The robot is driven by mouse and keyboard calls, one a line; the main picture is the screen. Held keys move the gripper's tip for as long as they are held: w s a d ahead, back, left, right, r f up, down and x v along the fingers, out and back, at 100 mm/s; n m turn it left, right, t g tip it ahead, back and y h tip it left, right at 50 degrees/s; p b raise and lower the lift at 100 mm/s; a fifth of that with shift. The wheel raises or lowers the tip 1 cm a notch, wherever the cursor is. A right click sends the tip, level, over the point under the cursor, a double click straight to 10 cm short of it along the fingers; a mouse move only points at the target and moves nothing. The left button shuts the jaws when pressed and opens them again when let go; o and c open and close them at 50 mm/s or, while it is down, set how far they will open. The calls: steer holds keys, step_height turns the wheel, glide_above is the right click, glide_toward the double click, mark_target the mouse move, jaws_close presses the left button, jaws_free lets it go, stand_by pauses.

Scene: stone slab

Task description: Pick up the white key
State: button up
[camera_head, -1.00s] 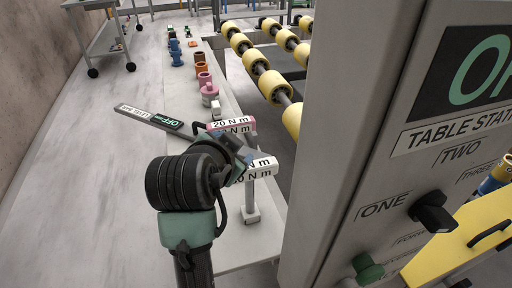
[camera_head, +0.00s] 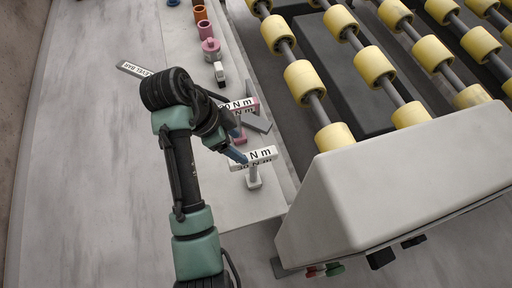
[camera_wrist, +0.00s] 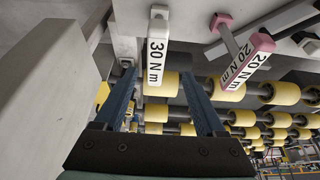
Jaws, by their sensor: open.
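The white key (camera_head: 253,181) stands upright near the slab's front edge, with a crossbar handle on top labelled "30 N m". In the wrist view its labelled handle (camera_wrist: 157,52) lies ahead, roughly centred between my fingertips. My gripper (camera_head: 237,146) is open, with blue fingers near the left end of the handle in the head view. In the wrist view my gripper (camera_wrist: 158,75) has one finger on each side of the handle's line and nothing clamped. I cannot tell whether a finger touches the key.
A pink key (camera_head: 240,137) labelled "20 N m" stands just behind the white one; it is also in the wrist view (camera_wrist: 262,43). A long sign bar (camera_head: 134,69) lies behind my arm. Yellow rollers (camera_head: 333,137) and a grey control box (camera_head: 400,185) flank the right side.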

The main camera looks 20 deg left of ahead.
mark_target(257, 163)
steer(key=x, duration=0.6)
steer(key=p+x, duration=0.1)
steer(key=x, duration=0.5)
steer(key=shift+s+d+f, duration=0.15)
steer(key=shift+d+f, duration=0.15)
steer(key=shift+f, duration=0.05)
jaws_close()
stand_by(1.0)
